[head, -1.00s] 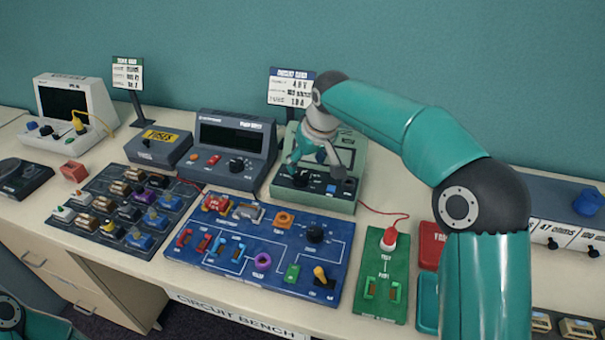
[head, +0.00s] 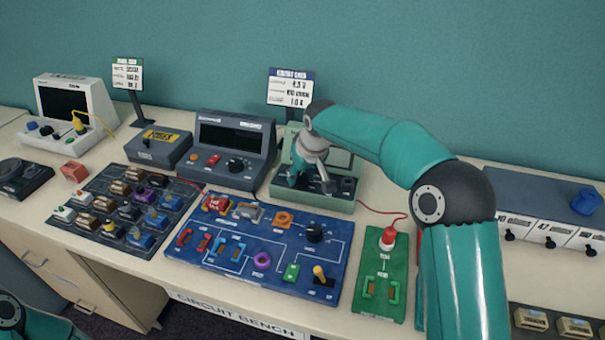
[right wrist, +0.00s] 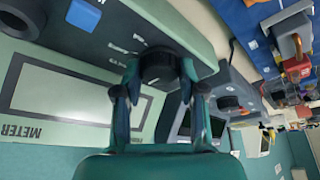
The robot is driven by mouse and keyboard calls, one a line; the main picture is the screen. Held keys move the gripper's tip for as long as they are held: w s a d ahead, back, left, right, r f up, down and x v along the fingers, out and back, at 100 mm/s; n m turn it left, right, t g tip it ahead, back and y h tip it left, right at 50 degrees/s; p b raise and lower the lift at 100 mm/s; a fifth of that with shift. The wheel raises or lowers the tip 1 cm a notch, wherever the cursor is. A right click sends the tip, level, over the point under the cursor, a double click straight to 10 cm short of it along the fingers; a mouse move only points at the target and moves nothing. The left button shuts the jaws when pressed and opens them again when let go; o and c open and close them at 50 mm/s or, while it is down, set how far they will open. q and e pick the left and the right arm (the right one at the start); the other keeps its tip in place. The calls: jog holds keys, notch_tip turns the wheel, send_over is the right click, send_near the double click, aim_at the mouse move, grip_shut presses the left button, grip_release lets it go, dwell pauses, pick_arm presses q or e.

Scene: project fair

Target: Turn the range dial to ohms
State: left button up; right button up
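The light green meter (head: 313,206) stands at the back of the bench. Its black range dial (right wrist: 158,68) shows clearly in the right wrist view, with small white markings beside it. My right gripper (head: 311,186) is over the meter's front panel in the head view and covers much of it. In the right wrist view its two fingers (right wrist: 159,76) stand apart, one on each side of the dial. I cannot tell whether they touch it. The dial's pointer cannot be read. My left gripper is out of view; only part of my left arm shows at the lower left.
A blue button (right wrist: 83,14) sits on the meter's panel near the dial. A dark power unit (head: 233,152) stands left of the meter. The blue circuit board (head: 215,262) and a green board (head: 381,295) with a red knob (head: 388,238) lie in front. A sign (head: 290,88) stands behind.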

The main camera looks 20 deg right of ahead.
jog(key=shift+c, duration=1.3)
jog(key=shift+d, duration=0.2)
jog(key=shift+c, duration=0.3)
jog(key=shift+a, duration=0.15)
jog(key=shift+r+n+g+y+p, duration=0.15)
jog(key=shift+n+g+y+p, duration=0.35)
jog(key=shift+n+p, duration=1.15)
jog(key=shift+w+n+g+y+p, duration=0.15)
jog(key=shift+n+y+p, duration=0.3)
jog(key=shift+n, duration=0.5)
jog(key=shift+s+n+g+y+p, duration=0.15)
jog(key=shift+n+y+p, duration=0.1)
jog(key=shift+n+p, duration=0.5)
jog(key=shift+n, duration=0.25)
jog(key=o, duration=1.1)
jog(key=shift+w, duration=0.1)
